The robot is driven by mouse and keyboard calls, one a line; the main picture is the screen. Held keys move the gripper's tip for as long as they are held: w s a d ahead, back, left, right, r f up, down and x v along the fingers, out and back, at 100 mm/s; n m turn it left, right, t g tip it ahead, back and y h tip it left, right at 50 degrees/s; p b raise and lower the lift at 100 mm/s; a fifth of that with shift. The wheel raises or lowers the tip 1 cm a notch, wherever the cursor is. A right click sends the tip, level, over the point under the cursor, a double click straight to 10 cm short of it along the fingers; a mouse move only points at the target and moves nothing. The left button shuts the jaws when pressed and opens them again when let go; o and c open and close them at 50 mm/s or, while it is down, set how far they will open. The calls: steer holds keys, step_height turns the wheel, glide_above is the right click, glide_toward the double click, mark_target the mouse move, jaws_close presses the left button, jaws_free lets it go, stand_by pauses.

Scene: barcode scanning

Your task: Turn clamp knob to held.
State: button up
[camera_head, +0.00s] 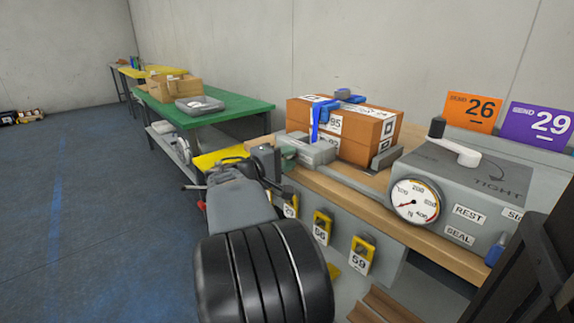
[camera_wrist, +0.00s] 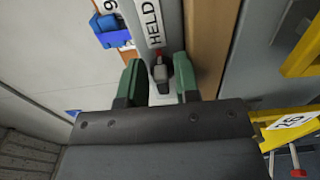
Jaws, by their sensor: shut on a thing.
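A red mark shows at the knob's far end, towards the word HELD on the grey clamp housing (camera_wrist: 147,45). In the head view my gripper (camera_head: 284,156) is at the left end of the grey clamp housing (camera_head: 318,152), and the knob is hidden there. The orange-brown box (camera_head: 362,126) stands behind the housing, with blue clamp parts (camera_head: 316,118) against it.
To the right, a grey unit (camera_head: 470,190) carries a dial gauge (camera_head: 414,201) and a white lever (camera_head: 453,151). Yellow numbered tags (camera_head: 321,228) hang on the bench front. A green table (camera_head: 235,107) stands behind at left. The blue floor (camera_head: 90,200) is open at left.

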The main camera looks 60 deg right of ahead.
stand_by(0.4)
steer(key=o, duration=0.6)
